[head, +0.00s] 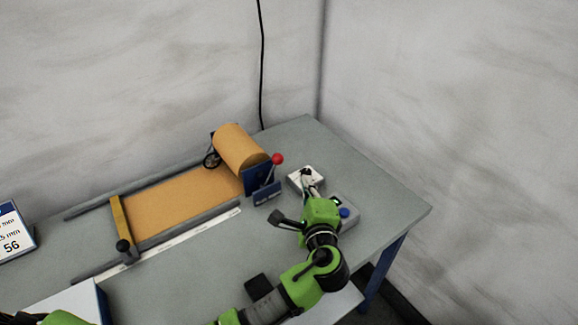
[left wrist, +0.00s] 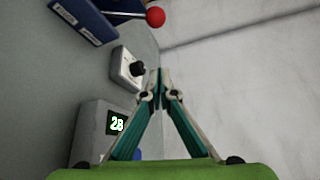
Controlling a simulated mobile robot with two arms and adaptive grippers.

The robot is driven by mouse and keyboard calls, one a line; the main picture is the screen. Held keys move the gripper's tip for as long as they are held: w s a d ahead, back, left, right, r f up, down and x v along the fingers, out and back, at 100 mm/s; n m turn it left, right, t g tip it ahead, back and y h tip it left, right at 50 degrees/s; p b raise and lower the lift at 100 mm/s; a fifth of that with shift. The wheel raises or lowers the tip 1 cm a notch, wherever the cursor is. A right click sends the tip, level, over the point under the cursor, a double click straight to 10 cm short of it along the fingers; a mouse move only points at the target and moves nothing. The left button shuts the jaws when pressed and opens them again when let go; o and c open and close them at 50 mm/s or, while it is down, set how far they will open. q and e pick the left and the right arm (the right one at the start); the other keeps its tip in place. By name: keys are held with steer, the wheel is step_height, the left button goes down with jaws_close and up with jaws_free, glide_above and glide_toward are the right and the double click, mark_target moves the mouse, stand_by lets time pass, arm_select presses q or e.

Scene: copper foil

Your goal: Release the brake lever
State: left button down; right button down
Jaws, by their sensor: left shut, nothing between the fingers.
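The brake lever (head: 277,160) has a red ball on a thin stem. It stands at the blue bracket (head: 261,183) at the right end of the copper-coloured roll (head: 240,147). In the left wrist view the lever's red ball (left wrist: 155,17) is at the top, beyond the fingertips, with its stem running left to the blue bracket (left wrist: 85,18). My left gripper (head: 308,176) is shut and empty, to the lower right of the lever and apart from it. Its closed fingertips (left wrist: 155,75) show in the left wrist view. My right gripper is out of view.
A white box with a black knob (left wrist: 137,69) lies beside my left fingertips. A grey box (left wrist: 93,135) with a display reading 28 and a blue button (head: 345,212) is close by. A foil sheet (head: 170,200) and a yellow bar (head: 119,220) lie left. The right table corner is clear.

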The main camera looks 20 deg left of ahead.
mark_target(271, 172)
arm_select(q)
steer(key=p+x, duration=0.2)
steer(key=x, duration=0.7)
steer(key=shift+w+a, duration=0.15)
steer(key=shift+w, duration=0.2)
steer(key=s+a+p, duration=0.1)
steer(key=s+a+r+p, duration=0.1)
steer(key=a, duration=0.1)
steer(key=shift+s, duration=0.15)
steer(key=shift+f, duration=0.1)
